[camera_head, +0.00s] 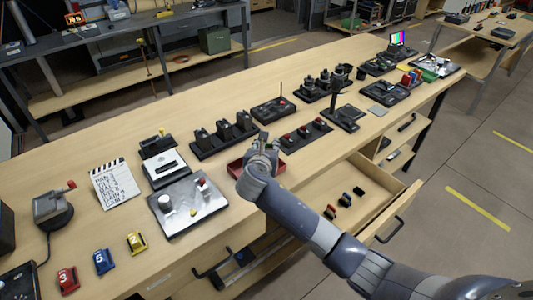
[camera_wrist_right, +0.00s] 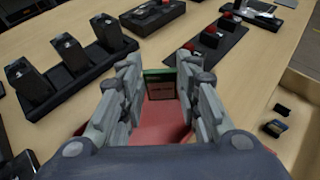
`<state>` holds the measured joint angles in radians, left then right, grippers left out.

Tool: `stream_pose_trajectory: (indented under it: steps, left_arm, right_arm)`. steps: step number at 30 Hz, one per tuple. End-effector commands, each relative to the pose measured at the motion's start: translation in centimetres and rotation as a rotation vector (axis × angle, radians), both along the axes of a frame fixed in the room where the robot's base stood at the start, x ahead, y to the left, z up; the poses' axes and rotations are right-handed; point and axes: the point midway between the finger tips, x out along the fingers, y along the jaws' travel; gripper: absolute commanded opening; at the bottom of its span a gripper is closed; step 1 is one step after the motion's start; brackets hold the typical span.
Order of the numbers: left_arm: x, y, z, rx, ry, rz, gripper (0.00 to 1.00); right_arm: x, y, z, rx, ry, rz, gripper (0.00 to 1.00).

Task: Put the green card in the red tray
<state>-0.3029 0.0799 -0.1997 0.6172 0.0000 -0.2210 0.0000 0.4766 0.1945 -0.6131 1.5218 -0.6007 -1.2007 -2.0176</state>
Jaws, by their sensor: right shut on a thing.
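My right gripper (camera_head: 264,143) is over the red tray (camera_head: 236,168) on the workbench, hiding much of it. In the right wrist view the gripper (camera_wrist_right: 160,85) is shut on the green card (camera_wrist_right: 158,73), whose green edge and dark reddish face show between the fingertips. The red tray (camera_wrist_right: 163,122) lies under and between the fingers in that view. I cannot tell whether the card touches the tray floor. The card is hidden in the head view. My left gripper is out of view.
A row of black radios in a charger (camera_head: 223,134) stands left of the tray. A black strip with red buttons (camera_head: 306,133) is to the right. An open drawer (camera_head: 358,212) holds small cards. A metal plate (camera_head: 187,203) and clapperboard (camera_head: 111,185) are further left.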

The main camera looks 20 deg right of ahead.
Motion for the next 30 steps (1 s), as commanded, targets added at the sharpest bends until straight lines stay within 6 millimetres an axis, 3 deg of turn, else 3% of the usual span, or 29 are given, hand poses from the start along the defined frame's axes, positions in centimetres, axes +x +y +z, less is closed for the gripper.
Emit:
stream_pose_trajectory:
  steps: [4, 11, 22, 23, 24, 25, 30]
  left_arm:
    - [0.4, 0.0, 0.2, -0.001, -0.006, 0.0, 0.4]
    - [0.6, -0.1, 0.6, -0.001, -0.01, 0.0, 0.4]
    - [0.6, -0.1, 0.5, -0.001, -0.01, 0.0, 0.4]
    - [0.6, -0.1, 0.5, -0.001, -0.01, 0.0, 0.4]
    - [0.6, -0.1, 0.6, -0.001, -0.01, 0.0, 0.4]
    - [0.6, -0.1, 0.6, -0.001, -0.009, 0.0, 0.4]
    - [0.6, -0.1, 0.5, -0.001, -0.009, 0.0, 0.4]
  right_arm:
    - [0.4, -0.2, -0.5, 0.002, 0.001, 0.0, 0.16]
    - [0.3, -0.1, -3.4, 0.0, 0.003, 0.0, 0.16]
    - [0.3, -0.1, -3.9, 0.0, 0.001, 0.001, 0.16]
    - [0.3, -0.1, -3.9, 0.001, 0.001, 0.001, 0.38]
    - [0.3, -0.1, -3.9, 0.001, 0.001, 0.001, 0.47]
    - [0.3, -0.1, -3.9, 0.001, 0.001, 0.001, 0.51]
    - [0.3, -0.1, -3.9, 0.0, 0.001, 0.0, 0.51]
